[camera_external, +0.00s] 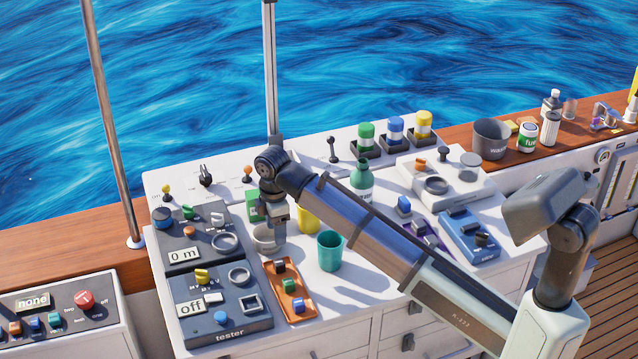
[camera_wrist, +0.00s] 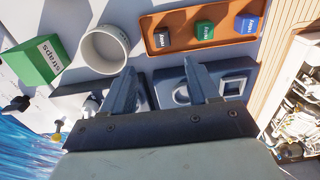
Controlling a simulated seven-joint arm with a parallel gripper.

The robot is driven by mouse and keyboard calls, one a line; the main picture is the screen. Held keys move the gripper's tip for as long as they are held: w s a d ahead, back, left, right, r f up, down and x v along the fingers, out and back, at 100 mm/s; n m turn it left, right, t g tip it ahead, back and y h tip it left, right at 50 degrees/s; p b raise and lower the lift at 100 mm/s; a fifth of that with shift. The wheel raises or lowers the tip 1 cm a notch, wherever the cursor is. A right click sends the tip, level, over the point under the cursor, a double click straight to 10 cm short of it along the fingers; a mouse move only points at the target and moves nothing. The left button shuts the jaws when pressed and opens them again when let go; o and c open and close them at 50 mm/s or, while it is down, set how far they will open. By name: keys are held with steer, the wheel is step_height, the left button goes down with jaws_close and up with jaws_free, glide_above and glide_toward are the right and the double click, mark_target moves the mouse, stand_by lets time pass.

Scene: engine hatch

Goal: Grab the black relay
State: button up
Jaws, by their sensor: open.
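The black relay (camera_external: 279,266) sits at the far end of an orange tray (camera_external: 268,279) on the white counter. In the wrist view the black relay (camera_wrist: 163,37) is at the left end of the tray (camera_wrist: 183,41), beside a green relay (camera_wrist: 205,30) and a blue relay (camera_wrist: 247,23). My gripper (camera_external: 277,243) points down over the counter, just behind the black relay in the outside view. In the wrist view my gripper (camera_wrist: 163,72) has its fingers apart with nothing between them, and the relay lies beyond their tips. The exact height gap cannot be told.
A white cup (camera_wrist: 104,50) and a green box (camera_wrist: 34,61) stand near my gripper. A teal cup (camera_external: 330,252) is right of the tray. The dark tester panel (camera_external: 229,329) is to the left. Bare counter (camera_external: 355,290) lies at the front right.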

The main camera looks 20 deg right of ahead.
glide_above(279, 262)
steer(key=f, duration=0.5)
steer(key=shift+w+f, duration=0.25)
steer(key=shift+f, duration=0.1)
steer(key=shift+s+f, duration=0.2)
steer(key=shift+f, duration=2.45)
steer(key=shift+c, duration=0.2)
jaws_close()
